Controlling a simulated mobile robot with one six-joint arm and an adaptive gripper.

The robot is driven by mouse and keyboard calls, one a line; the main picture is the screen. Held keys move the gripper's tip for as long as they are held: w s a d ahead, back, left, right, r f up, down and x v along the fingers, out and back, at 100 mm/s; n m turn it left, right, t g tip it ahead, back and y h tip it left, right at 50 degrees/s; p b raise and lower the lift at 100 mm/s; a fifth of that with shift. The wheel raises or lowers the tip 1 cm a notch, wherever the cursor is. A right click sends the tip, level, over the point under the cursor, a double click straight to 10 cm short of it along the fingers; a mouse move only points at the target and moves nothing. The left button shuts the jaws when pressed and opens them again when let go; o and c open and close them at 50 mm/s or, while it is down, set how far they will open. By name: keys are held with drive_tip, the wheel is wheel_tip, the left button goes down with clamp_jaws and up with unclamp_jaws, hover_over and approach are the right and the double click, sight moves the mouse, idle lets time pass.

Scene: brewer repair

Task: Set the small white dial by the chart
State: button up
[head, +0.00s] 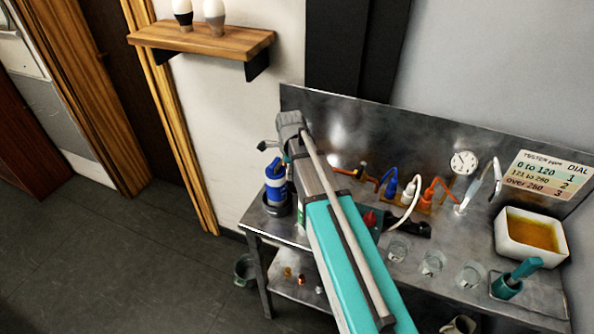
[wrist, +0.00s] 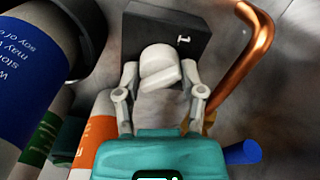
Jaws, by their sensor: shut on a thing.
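The small white dial (wrist: 160,66) sits on a dark block (wrist: 196,28) in the wrist view. A white "1" is marked on the block above and right of the dial. My gripper (wrist: 161,82) has one finger on each side of the dial and is shut on it. Which mark the dial points at I cannot tell, and other marks are hidden. The chart (head: 545,176) on the back panel in the head view reads 0 to 120 dial 1, 121 to 250 dial 2, over 250 dial 3. My arm hides the dial there.
A bent copper pipe (wrist: 255,45) runs close on the right of my gripper. A blue canister (head: 277,187) stands left of my arm. A white basin of amber liquid (head: 506,246), a teal-handled tool (head: 526,269) and several glasses are on the metal bench's right side.

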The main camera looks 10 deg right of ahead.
drive_tip(key=n, duration=0.5)
drive_tip(key=shift+a, duration=0.15)
drive_tip(key=shift+s+n, duration=0.1)
drive_tip(key=shift+n, duration=1.8)
drive_tip(key=o, duration=1.2)
drive_tip(key=shift+c, duration=0.2)
